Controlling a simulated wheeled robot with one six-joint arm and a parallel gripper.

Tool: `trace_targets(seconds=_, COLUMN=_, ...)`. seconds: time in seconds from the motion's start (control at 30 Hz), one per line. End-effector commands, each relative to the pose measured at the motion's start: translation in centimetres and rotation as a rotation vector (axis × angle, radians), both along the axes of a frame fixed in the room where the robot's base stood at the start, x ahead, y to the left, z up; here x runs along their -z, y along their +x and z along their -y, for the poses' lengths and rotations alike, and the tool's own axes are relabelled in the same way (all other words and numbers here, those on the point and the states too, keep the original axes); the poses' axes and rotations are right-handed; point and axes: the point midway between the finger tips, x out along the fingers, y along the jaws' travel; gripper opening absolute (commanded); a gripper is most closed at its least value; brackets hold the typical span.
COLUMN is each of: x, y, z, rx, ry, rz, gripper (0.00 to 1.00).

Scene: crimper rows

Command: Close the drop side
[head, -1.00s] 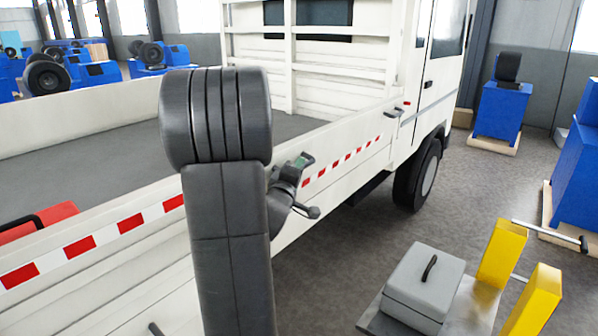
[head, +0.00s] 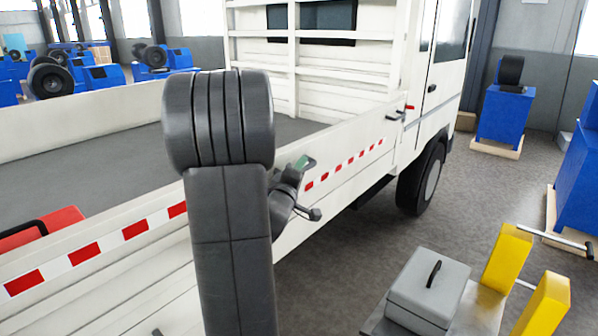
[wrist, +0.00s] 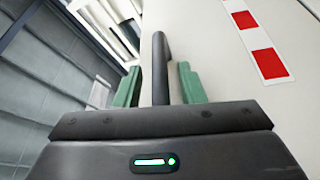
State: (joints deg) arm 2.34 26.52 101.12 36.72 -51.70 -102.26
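The truck's drop side (head: 345,135) is a long white panel with a red-and-white strip, running along the near edge of the grey bed. It stands raised or nearly so; I cannot tell whether it is fully closed. A latch (head: 397,115) with a red tip is at its cab end. My gripper (head: 303,163) is beside the panel's outer face, partly hidden by my arm. In the wrist view, my gripper's green fingers (wrist: 158,85) are apart, with a dark bar handle (wrist: 160,65) between them. Gaps show on both sides of the bar.
A grey box (head: 430,285) on a metal plate and yellow blocks (head: 507,257) stand at the lower right. Blue machines (head: 505,115) line the right and far left. A red case (head: 40,228) lies at left in the bed. Floor beside the truck wheel (head: 425,180) is clear.

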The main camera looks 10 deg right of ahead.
Motion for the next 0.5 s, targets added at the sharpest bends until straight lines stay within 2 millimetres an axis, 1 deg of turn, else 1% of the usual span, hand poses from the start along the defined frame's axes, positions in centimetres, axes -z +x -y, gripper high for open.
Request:
trace_targets(seconds=0.13, x=0.1, y=-0.3, z=-0.2, rx=0.0, ry=0.0, rz=-0.001, gripper=0.36)
trace_targets(seconds=0.27, x=0.4, y=-1.6, z=-1.1, rx=-0.003, ry=0.0, rz=0.0, gripper=0.36)
trace_targets(seconds=0.5, x=1.1, y=-6.1, z=-3.8, rx=-0.005, ry=0.0, rz=0.001, gripper=0.36)
